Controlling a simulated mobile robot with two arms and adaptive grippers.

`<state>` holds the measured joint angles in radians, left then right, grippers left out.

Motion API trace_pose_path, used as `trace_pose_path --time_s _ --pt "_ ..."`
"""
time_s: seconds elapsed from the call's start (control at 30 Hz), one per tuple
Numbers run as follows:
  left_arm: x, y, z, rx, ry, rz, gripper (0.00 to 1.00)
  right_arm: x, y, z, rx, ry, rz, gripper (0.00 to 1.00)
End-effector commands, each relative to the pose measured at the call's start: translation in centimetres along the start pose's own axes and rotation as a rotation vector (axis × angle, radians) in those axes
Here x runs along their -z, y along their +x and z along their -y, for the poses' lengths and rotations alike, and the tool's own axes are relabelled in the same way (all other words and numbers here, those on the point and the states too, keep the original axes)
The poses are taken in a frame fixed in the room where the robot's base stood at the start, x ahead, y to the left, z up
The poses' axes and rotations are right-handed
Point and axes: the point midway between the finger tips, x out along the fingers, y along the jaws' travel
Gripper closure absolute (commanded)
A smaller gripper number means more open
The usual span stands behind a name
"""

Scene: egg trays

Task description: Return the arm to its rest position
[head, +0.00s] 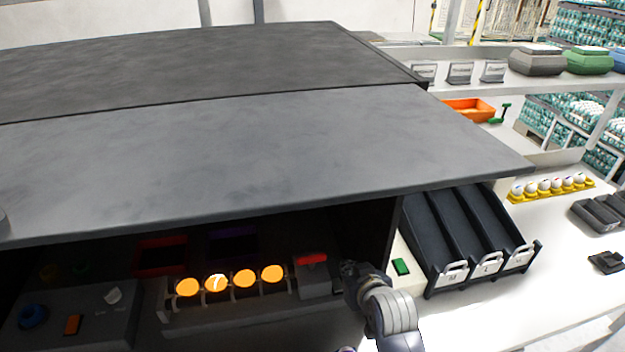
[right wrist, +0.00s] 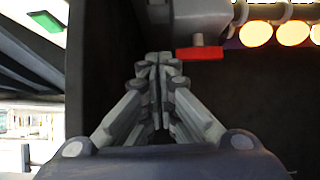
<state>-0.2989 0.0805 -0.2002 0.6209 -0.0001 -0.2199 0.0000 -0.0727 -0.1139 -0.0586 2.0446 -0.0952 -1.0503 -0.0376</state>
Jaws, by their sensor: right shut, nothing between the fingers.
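My right gripper (head: 350,270) is at the right end of the dark space under the grey top, in the head view. In the right wrist view the right gripper (right wrist: 160,62) has its fingers together and holds nothing. A red lever (head: 312,259) on a grey box is just left of the gripper in the head view. The red lever (right wrist: 200,53) shows just ahead and to the right of the fingertips in the wrist view; I cannot tell whether they touch. My left gripper is not in view.
Several glowing orange lights (head: 245,279) stand in a row left of the lever. The grey top (head: 250,160) overhangs the space. A green button (head: 401,267) and black sorting chutes (head: 470,235) are to the right. A yellow egg tray (head: 552,190) lies farther right on the white table.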

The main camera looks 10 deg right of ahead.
Motion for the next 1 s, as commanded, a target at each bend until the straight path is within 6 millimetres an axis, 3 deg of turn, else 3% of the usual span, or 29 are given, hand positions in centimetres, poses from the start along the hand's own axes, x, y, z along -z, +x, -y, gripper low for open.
trace_pose_path --time_s 0.07,0.17,0.3,0.43,0.6,0.83,1.0 --pt "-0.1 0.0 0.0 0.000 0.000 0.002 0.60 -0.3 -0.1 -0.1 0.000 -0.001 0.008 1.00" --pt "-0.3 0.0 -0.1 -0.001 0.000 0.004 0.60 -2.6 -1.2 -0.5 -0.001 -0.011 0.059 1.00" --pt "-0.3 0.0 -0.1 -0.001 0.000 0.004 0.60 -8.5 -4.7 -1.1 0.004 -0.038 0.205 1.00" --pt "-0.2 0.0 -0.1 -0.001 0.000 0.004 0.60 -13.2 -8.4 -1.5 0.015 -0.065 0.335 1.00" --pt "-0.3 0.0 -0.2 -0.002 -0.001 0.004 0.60 -17.5 -12.7 -1.8 0.028 -0.095 0.467 1.00" --pt "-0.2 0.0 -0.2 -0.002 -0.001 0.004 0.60 -21.7 -18.2 -1.9 0.050 -0.132 0.621 1.00" --pt "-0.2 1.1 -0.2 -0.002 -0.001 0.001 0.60 -24.7 -14.5 -1.8 0.051 -0.130 0.632 1.00"
